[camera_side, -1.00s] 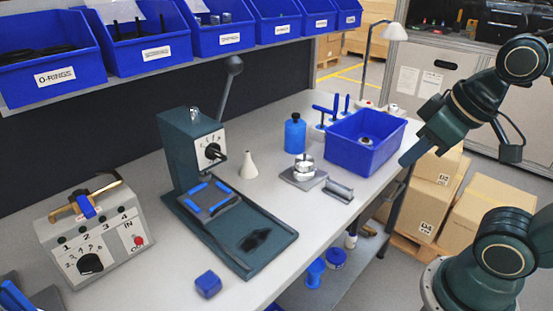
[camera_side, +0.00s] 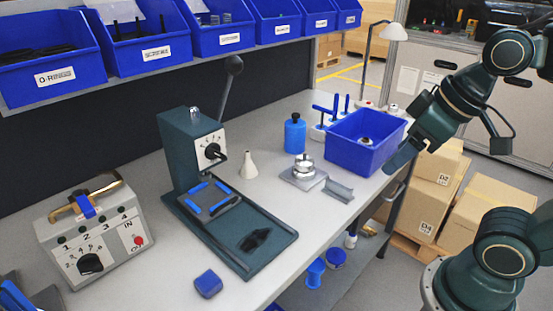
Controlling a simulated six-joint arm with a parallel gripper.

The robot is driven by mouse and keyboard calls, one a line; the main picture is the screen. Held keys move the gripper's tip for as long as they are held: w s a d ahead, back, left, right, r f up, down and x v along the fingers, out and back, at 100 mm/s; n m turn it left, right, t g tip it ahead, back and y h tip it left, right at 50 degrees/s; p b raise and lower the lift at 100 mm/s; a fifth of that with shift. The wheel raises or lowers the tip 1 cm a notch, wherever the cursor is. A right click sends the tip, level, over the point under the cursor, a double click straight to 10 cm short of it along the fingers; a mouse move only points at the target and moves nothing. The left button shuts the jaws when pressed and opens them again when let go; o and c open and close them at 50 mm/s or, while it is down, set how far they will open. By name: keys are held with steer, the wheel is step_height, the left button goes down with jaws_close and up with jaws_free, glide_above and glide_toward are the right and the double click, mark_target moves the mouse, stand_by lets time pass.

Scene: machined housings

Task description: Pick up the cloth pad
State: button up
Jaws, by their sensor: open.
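My gripper (camera_side: 398,161) is at the right, by the right end of the blue bin, far from the pad. It is open, and nothing shows between its fingers. The fingers partly overlap in this view.
A dark green lever press (camera_side: 188,150) stands mid-bench, with a dark item (camera_side: 256,239) on its base. A control box (camera_side: 92,235) is at left. A blue bin (camera_side: 352,157), blue bottle (camera_side: 295,135), white cone (camera_side: 249,166) and metal part (camera_side: 303,168) stand toward the right.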

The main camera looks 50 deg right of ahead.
steer(key=w+a+f+n+g+y, duration=0.2)
steer(key=w+a+f+n, duration=0.1)
steer(key=w+a+n, duration=0.45)
steer(key=w+a+f+n+g+y, duration=0.1)
steer(key=w+a+f+n+g, duration=0.15)
steer(key=w+a+n, duration=0.45)
steer(key=w+a+f+n+y, duration=0.1)
steer(key=w+a+f+n, duration=0.1)
steer(key=w+a+f, duration=0.4)
steer(key=shift+a+f+g, duration=0.45)
steer(key=shift+a, duration=0.6)
steer(key=shift+n, duration=0.25)
glide_above(211, 279)
steer(key=d, duration=0.2)
step_height(211, 279, down, 8)
steer(key=shift+d+r, duration=0.15)
steer(key=shift+f, duration=0.2)
